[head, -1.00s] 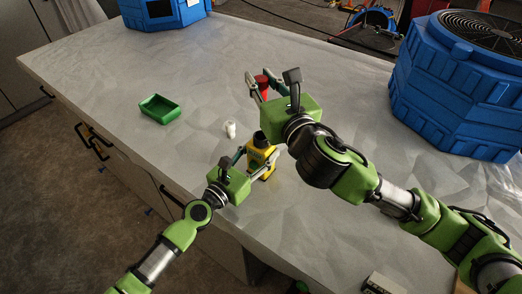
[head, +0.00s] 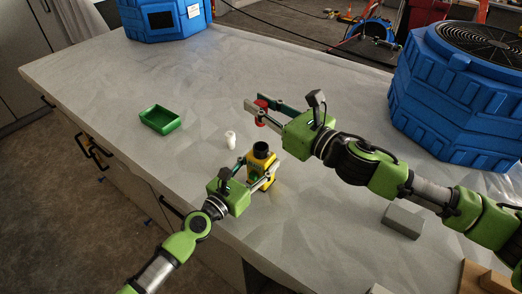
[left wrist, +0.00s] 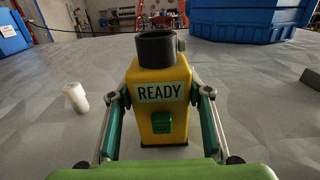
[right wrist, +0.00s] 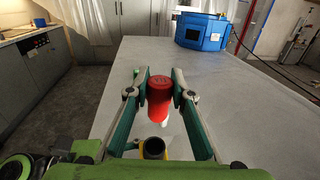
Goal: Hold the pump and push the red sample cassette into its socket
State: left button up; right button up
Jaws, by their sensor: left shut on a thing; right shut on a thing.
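The yellow pump (head: 264,160) stands upright on the bench, with a black round socket (head: 261,148) on top. In the left wrist view the pump (left wrist: 155,68) shows a READY label and a green button. My left gripper (head: 256,170) is shut on the pump's body, one finger on each side. My right gripper (head: 261,109) is shut on the red cassette (head: 262,118). In the right wrist view the red cassette (right wrist: 159,88) is between the fingertips, and the socket (right wrist: 154,148) shows lower in the picture. The cassette is apart from the socket, which looks empty.
A small white bottle (head: 230,139) stands left of the pump. A green tray (head: 160,119) lies further left. A grey block (head: 402,221) lies at the right, below my right arm. Large blue containers (head: 455,90) stand at the back and right. The bench (head: 330,85) is otherwise mostly clear.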

notch_tip(320, 180, down, 10)
jog(key=shift+f, duration=0.1)
jog(key=o, duration=0.9)
jog(key=v, duration=1.2)
